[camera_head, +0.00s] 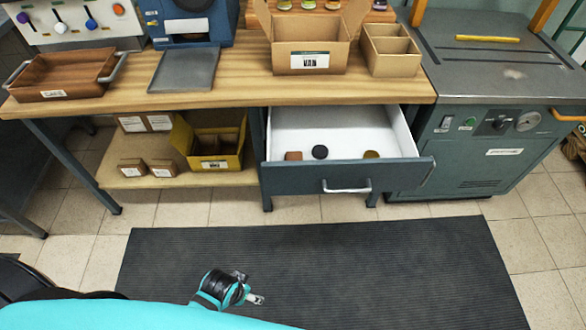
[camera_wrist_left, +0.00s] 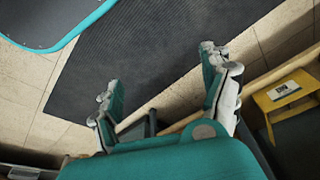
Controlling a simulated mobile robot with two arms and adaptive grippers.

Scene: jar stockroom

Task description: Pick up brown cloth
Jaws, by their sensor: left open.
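A small brown item (camera_head: 293,156), perhaps the brown cloth, lies in the open drawer (camera_head: 345,182) near its front wall, left of the middle. It is too small to tell for sure that it is cloth. A dark item (camera_head: 320,152) and an olive-yellow item (camera_head: 371,154) lie to its right in the same drawer. My left gripper (camera_head: 256,298) is low over the black mat, in front of the drawer and well apart from it. In the left wrist view the same gripper (camera_wrist_left: 160,75) has its fingers spread, with nothing between them. My right gripper is not in view.
The drawer sticks out below the wooden bench (camera_head: 225,97). A yellow bin (camera_head: 215,145) and small boxes stand on the lower shelf to its left. A grey machine (camera_head: 490,150) stands to its right. The black mat (camera_head: 330,250) is clear.

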